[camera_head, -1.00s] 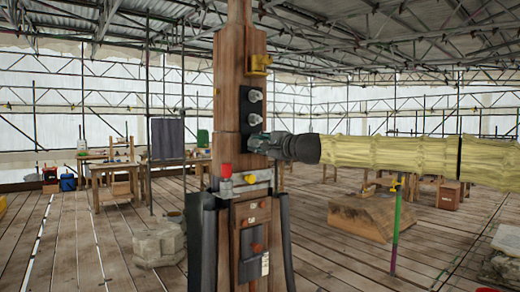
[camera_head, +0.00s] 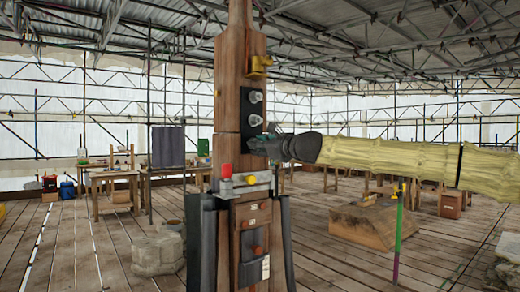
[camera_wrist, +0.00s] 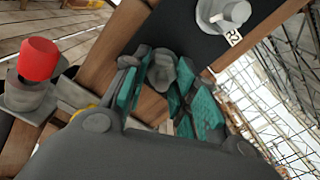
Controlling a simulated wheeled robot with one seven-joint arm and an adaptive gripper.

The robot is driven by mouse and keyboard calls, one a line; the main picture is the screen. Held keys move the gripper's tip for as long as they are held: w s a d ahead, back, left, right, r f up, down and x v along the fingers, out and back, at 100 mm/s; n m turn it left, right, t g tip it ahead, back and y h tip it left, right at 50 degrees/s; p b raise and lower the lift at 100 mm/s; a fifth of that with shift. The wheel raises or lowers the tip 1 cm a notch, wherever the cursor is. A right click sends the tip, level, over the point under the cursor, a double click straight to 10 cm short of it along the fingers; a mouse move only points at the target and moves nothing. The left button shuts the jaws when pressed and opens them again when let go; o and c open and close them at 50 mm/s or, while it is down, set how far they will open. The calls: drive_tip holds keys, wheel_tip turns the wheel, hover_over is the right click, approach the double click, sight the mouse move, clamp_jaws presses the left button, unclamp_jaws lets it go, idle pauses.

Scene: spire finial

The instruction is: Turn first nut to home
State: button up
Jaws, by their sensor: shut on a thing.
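A wooden spire post (camera_head: 228,130) stands upright and carries a black plate (camera_head: 245,108). Two grey nuts, an upper one (camera_head: 255,97) and a middle one (camera_head: 255,120), stick out from the plate. My gripper (camera_head: 265,146) is at the plate's lower end, below them, coming from the right. In the wrist view its teal-padded fingers (camera_wrist: 168,92) are closed around a grey nut (camera_wrist: 162,70); the fingers partly hide it. Another grey nut (camera_wrist: 222,14) on the black plate (camera_wrist: 190,30) shows above, clear of the fingers.
A red-topped knob (camera_head: 226,171) stands on a grey ledge below the plate, and the red piece (camera_wrist: 38,60) shows left in the wrist view. A yellow bracket (camera_head: 260,64) is above the plate. A wooden block (camera_head: 370,225) lies on the floor at right.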

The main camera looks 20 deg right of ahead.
drive_tip(key=shift+m, duration=0.5)
drive_tip(key=o, duration=1)
drive_tip(key=shift+d, duration=0.1)
drive_tip(key=shift+f, duration=0.1)
drive_tip(key=v, duration=1.2)
